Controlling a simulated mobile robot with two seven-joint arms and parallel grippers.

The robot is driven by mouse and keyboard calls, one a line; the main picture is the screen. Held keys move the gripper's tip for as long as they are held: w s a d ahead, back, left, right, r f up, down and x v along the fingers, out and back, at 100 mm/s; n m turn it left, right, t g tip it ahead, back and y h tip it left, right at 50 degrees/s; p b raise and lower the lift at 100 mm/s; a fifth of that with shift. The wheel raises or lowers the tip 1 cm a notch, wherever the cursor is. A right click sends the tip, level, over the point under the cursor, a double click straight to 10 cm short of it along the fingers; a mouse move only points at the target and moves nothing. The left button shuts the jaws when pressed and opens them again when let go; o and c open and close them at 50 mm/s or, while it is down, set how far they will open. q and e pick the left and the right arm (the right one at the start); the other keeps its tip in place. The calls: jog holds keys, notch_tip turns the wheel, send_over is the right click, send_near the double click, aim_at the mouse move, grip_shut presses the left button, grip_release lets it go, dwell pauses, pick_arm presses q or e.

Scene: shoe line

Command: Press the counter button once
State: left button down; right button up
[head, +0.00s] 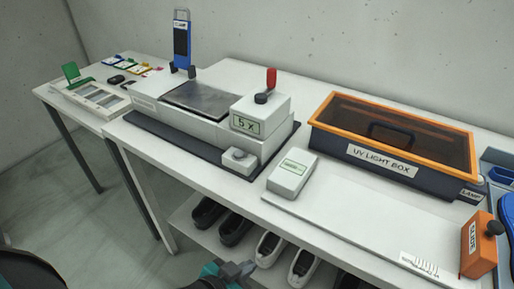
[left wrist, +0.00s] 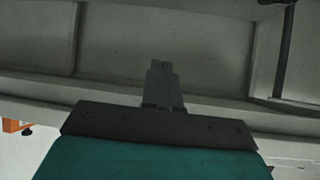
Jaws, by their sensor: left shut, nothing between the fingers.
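A pale machine (head: 205,125) stands on the table, with a box reading "5 X" (head: 245,124) at its right end. A small block with a round grey knob or button (head: 238,154) sits at its front corner. I cannot tell which part is the counter button. My left gripper (head: 246,268) is low in the head view, in front of the table and apart from these things. Its fingers are together and empty in the left wrist view (left wrist: 162,80). My right gripper is not in view.
A UV light box (head: 380,165) with an orange lid frame stands at the back right. An orange glue block (head: 478,246) is at the right front. Several shoes (head: 237,222) sit on a shelf under the table. The white tabletop between device and glue block is mostly clear.

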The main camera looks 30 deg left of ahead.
pick_arm(q)
jog(key=shift+w+d, duration=0.4)
jog(key=shift+w, duration=0.05)
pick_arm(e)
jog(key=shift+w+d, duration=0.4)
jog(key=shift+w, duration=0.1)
